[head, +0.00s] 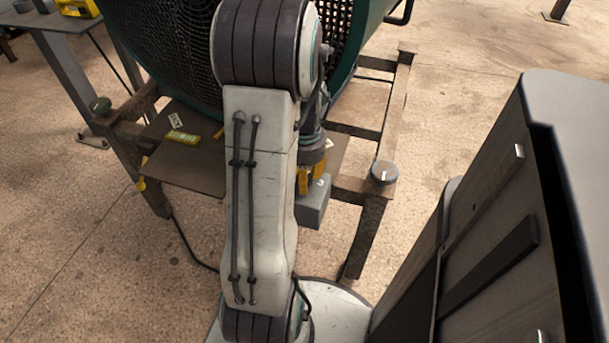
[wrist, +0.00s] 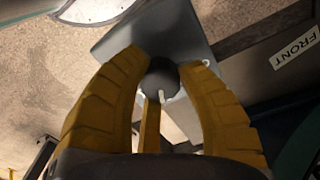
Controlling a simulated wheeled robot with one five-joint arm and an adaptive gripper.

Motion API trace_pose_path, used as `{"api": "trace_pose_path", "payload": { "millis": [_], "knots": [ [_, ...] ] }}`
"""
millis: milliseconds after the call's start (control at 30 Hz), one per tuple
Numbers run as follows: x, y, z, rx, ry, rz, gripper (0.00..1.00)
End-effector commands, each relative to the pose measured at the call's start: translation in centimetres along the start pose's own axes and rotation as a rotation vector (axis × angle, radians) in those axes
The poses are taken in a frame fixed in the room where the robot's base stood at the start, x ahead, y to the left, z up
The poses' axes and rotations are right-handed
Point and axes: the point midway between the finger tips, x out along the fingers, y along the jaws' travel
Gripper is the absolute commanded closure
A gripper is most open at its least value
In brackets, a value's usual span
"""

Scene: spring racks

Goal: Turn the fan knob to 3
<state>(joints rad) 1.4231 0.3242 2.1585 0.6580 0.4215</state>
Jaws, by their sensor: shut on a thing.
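The fan (head: 165,45) is a large dark green drum with a mesh grille at the top of the head view. The fan knob (wrist: 165,77) is dark and round with a white mark on its lower edge in the wrist view. It sits on a grey box (wrist: 125,37), which also shows in the head view (head: 312,209). My gripper (wrist: 167,66) is shut on the knob, one yellow finger on each side. In the head view my gripper (head: 312,172) is partly behind my arm, and the knob is hidden. No dial numbers are readable.
The fan stands on a rusty frame (head: 367,235) with a grey round cap (head: 383,172) on its right corner. A dark cabinet (head: 490,235) fills the right side. A bench (head: 62,22) stands at the upper left. The floor at the left is clear.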

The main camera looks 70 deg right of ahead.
Motion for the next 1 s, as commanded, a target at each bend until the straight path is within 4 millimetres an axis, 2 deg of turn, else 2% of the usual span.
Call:
{"api": "trace_pose_path", "payload": {
  "millis": [500,1000],
  "knots": [
    [0.17,0.08,0.17,0.445,-0.006,0.004,0.98],
    [0.2,0.09,0.16,0.639,-0.005,0.005,0.98]
  ]
}}
